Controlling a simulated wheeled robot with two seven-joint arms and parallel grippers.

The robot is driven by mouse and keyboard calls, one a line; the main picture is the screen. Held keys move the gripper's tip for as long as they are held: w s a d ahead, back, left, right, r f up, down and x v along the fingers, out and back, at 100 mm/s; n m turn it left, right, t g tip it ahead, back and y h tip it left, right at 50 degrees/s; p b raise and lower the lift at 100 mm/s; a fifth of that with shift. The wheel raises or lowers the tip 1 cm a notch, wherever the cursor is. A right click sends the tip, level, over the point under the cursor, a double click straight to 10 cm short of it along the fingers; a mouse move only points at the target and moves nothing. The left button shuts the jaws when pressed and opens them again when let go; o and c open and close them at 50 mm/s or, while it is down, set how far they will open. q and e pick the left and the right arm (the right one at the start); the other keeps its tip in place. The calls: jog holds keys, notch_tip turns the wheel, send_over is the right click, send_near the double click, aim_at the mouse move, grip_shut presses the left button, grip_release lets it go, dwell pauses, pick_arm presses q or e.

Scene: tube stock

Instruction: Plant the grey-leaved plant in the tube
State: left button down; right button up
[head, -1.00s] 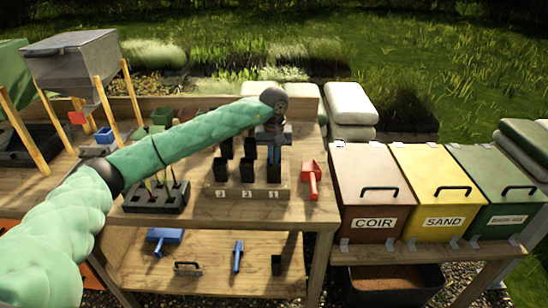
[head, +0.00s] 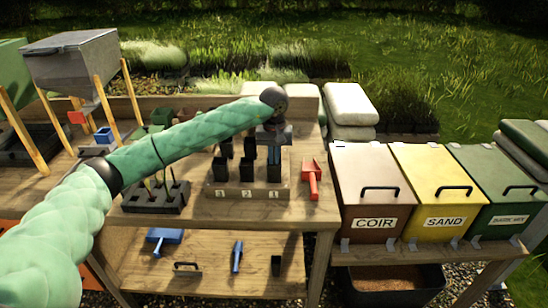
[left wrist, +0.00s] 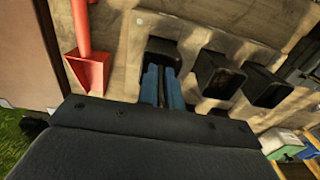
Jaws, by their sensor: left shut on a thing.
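My left gripper (head: 274,150) points down over the front right black tube (head: 274,172), behind the label 1. In the left wrist view its blue fingers (left wrist: 163,88) are close together at the mouth of that tube (left wrist: 163,50). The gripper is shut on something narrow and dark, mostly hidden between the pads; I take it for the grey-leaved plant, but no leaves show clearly. How deep it sits in the tube cannot be told. My right gripper is not in view.
Other black tubes (head: 247,171) stand in the numbered rack. A red scoop (head: 312,179) lies right of the rack, and a dark tray with seedlings (head: 154,198) is left. Bins of coir (head: 372,185) and sand (head: 438,185) stand at right. Blue tools (head: 164,238) lie on the lower shelf.

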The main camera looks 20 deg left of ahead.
pick_arm(q)
jog(key=shift+f, duration=0.1)
dwell(0.3)
dwell(0.5)
jog(key=c, duration=1.5)
grip_release()
jog(key=c, duration=0.4)
jog(key=shift+c, duration=0.2)
jog(key=shift+r, duration=4.5)
